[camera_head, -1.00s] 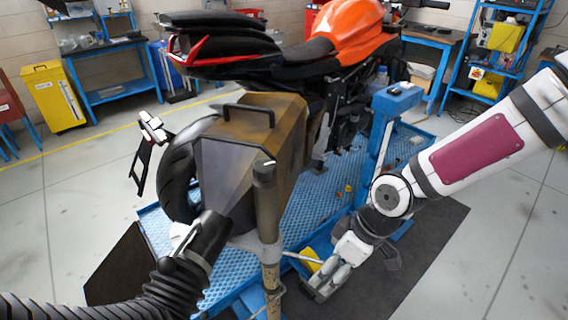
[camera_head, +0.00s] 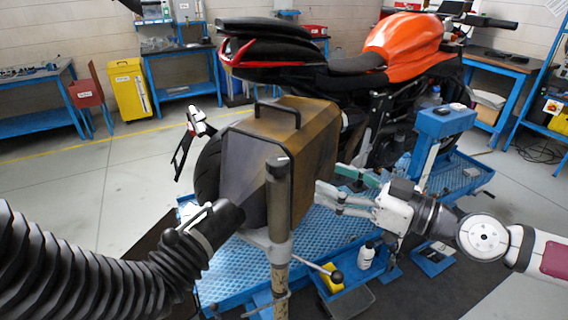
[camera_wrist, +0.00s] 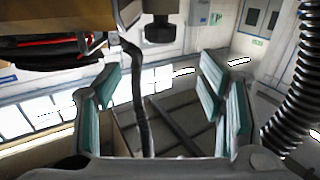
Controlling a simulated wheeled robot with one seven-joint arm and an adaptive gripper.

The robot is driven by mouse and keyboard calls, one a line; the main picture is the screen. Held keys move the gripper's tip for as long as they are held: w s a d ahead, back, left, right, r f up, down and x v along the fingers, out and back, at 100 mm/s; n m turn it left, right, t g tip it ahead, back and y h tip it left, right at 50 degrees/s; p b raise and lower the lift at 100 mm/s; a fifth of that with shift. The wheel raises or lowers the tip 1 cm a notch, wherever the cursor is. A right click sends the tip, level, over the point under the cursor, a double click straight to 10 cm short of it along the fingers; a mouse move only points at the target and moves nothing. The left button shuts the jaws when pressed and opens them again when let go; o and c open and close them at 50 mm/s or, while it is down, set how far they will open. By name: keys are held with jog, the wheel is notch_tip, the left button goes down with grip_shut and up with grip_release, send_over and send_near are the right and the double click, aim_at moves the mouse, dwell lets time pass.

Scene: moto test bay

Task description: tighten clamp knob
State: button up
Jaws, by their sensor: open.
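My gripper (camera_head: 330,186) is open and empty, beside the right side of the brown box case (camera_head: 312,150), its fingers pointing left toward the stand post (camera_head: 278,200). A lever with a black ball knob (camera_head: 336,276) sticks out right from the post, below my gripper. In the wrist view, my gripper (camera_wrist: 162,75) has its teal-padded fingers spread apart. A dark round knob (camera_wrist: 160,31) hangs at the top of that view, above the gap between the fingers and not between them. I cannot tell whether it is the same knob.
The orange motorcycle (camera_head: 405,38) stands behind on the blue platform (camera_head: 240,268). A white bottle (camera_head: 367,256) stands below my gripper.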

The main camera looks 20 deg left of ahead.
aim_at(288, 164)
jog(key=a+p, duration=0.1)
jog(key=a, duration=0.3)
jog(key=w+a+p, duration=0.1)
jog(key=a, duration=0.4)
jog(key=w+a+p, duration=0.1)
jog(key=a, duration=0.3)
jog(key=shift+w+a, duration=0.25)
jog(key=c, duration=1.2)
